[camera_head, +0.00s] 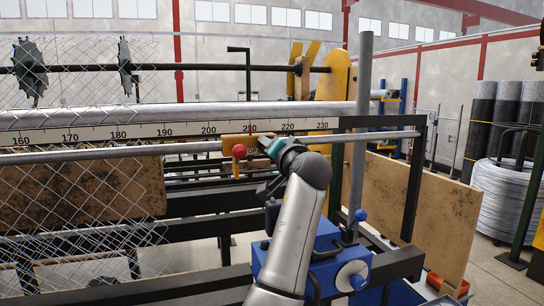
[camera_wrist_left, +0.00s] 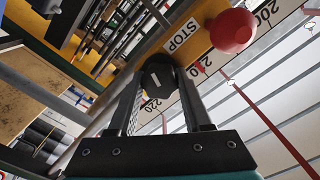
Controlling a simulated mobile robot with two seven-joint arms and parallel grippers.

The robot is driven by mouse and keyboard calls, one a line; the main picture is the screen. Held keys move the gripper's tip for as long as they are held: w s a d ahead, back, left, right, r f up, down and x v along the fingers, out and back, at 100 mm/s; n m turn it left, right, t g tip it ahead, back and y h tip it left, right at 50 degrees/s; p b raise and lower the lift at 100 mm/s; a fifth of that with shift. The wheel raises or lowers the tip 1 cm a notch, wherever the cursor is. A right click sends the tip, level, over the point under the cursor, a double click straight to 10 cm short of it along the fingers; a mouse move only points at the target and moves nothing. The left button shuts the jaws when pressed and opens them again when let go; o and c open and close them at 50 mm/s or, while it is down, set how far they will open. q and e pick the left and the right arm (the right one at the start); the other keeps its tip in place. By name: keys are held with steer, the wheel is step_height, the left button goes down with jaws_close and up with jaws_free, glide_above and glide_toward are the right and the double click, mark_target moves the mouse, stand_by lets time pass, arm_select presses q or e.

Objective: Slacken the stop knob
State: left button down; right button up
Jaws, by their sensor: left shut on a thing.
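The yellow stop block (camera_head: 229,142) sits on the long rail below the number scale. A red ball (camera_head: 238,151) sticks out of its front. In the left wrist view, the block's STOP label (camera_wrist_left: 181,36) and the red ball (camera_wrist_left: 232,30) show close up. The dark stop knob (camera_wrist_left: 157,74) sits at the block's end, between the fingers of my left gripper (camera_wrist_left: 160,92), which is shut on it. In the head view, my left gripper (camera_head: 264,144) reaches the block from the right, and the knob is hidden there. My right gripper is not in view.
The scale (camera_head: 180,130) runs behind the block. Chain-link mesh (camera_head: 75,190) hangs at the left. A grey upright pole (camera_head: 362,120) and a dark frame post (camera_head: 414,190) stand right of my arm. A blue unit with a white handwheel (camera_head: 352,276) is below right.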

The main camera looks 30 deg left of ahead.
arm_select(q)
steer(key=n+b, duration=0.1)
steer(key=n, duration=0.1)
steer(key=n+b, duration=0.1)
steer(key=n, duration=0.1)
steer(key=shift+f+n, duration=0.2)
steer(key=shift+n, duration=0.1)
steer(key=n+b, duration=0.2)
steer(key=n, duration=0.2)
steer(key=shift+n, duration=0.4)
steer(key=shift+r, duration=0.1)
steer(key=shift+c, duration=1.8)
jaws_free()
steer(key=shift+r, duration=0.1)
